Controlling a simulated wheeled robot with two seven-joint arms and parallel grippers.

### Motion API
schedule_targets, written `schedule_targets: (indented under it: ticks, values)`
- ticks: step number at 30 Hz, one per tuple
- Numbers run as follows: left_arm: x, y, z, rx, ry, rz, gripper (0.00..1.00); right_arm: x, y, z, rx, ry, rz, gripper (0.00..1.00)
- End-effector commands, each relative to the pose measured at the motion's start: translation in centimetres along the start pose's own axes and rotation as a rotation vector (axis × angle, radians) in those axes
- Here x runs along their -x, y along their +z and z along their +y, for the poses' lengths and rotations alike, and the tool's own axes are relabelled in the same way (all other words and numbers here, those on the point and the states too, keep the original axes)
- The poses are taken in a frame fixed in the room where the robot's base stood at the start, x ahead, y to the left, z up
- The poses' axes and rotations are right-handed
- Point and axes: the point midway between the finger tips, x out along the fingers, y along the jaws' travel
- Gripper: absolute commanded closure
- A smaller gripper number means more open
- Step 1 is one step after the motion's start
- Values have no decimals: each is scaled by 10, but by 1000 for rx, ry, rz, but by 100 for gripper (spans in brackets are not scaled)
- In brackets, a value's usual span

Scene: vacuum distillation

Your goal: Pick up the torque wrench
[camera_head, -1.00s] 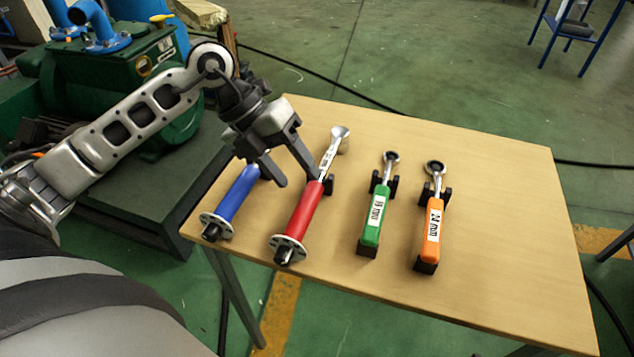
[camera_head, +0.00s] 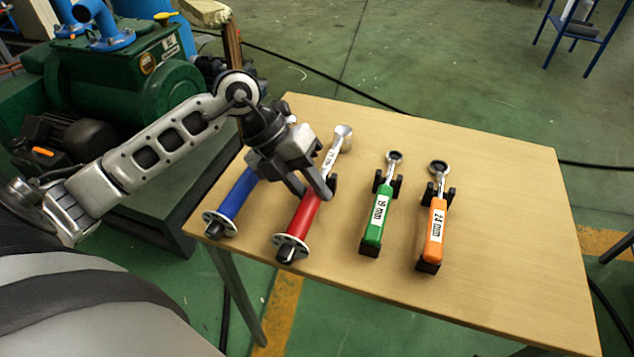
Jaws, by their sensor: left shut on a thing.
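A red-handled torque wrench (camera_head: 302,218) lies on the table, its metal head pointing away and a round flange at its near end. My left gripper (camera_head: 315,192) is shut on the red wrench, at the upper end of its red handle. The fingers hide a small part of the handle and of the black holder there. A similar blue-handled wrench (camera_head: 234,199) lies to its left, its far part hidden behind my gripper. My right gripper is not in view.
A green 19 mm ratchet wrench (camera_head: 375,217) and an orange 24 mm ratchet wrench (camera_head: 434,233) rest in black holders to the right. The wooden table (camera_head: 510,220) is bare on its right side. A green pump machine (camera_head: 125,90) stands at the left.

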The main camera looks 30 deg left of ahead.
Motion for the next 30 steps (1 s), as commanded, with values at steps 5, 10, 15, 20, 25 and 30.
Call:
schedule_targets:
  ticks: [5,10,15,20,25,30]
  values:
    - [4,1,-3,-4,-3,-6,100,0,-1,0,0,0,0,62]
    - [15,1,-10,-5,-2,-7,100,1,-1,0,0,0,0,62]
    - [34,0,-18,-3,0,-7,100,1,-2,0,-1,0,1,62]
    - [70,-11,-14,-2,5,-8,100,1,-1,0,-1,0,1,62]
    - [107,-25,-6,3,3,-2,100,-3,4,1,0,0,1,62]
    - [129,-36,5,0,-3,-1,100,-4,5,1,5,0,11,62]
